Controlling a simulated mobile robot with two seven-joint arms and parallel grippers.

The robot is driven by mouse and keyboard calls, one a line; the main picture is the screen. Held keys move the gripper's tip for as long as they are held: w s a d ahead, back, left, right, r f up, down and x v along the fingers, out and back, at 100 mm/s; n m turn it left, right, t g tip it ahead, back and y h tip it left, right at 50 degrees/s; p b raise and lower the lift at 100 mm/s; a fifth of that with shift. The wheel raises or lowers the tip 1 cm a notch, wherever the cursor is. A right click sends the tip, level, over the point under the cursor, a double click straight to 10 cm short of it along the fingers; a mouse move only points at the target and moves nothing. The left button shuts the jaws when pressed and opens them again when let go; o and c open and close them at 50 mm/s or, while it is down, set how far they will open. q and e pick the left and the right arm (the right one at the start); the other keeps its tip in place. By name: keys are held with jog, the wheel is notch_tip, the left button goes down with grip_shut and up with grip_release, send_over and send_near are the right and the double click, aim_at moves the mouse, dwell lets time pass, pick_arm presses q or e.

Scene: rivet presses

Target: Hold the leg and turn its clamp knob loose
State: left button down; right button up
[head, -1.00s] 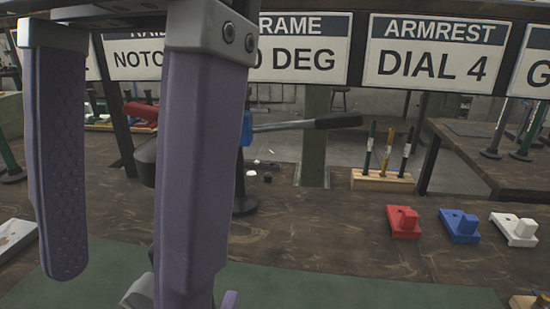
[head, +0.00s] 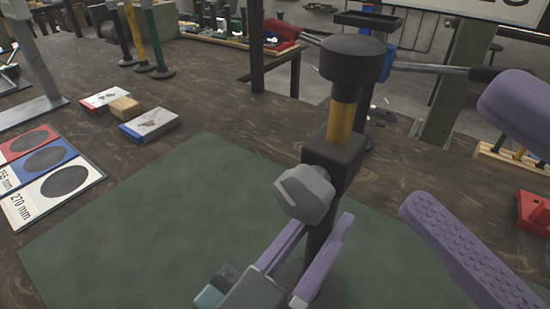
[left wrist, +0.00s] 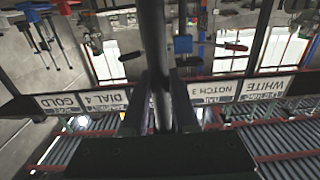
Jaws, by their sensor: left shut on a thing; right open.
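The leg stands upright in the head view, with a black foot (head: 355,62) at the top, a short yellow tube (head: 341,122) below it and a black sleeve (head: 334,158). A grey clamp knob (head: 305,193) sticks out of the sleeve toward me. My left gripper (head: 318,228) is shut on the leg's black tube below the knob. In the left wrist view the dark tube (left wrist: 155,60) runs between its fingers. My right gripper (head: 452,152), with purple ribbed pads, is open and empty, to the right of the knob and apart from it. The leg's lower end is hidden.
A green mat (head: 130,220) covers the bench under the leg. Size cards (head: 55,185) and small boxes (head: 148,124) lie at the left. A red block (head: 533,212) sits at the right edge. A black post with a lever (head: 440,70) stands behind the leg.

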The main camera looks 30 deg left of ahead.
aim_at(302, 196)
jog(key=s+a+f+m+g+h, duration=0.1)
jog(key=s+f+m+h, duration=0.15)
jog(key=f, duration=0.25)
jog(key=x, duration=1.1)
jog(key=shift+a+r+n, duration=0.15)
jog(key=shift+r+n, duration=0.2)
jog(key=shift+s, duration=0.15)
grip_shut()
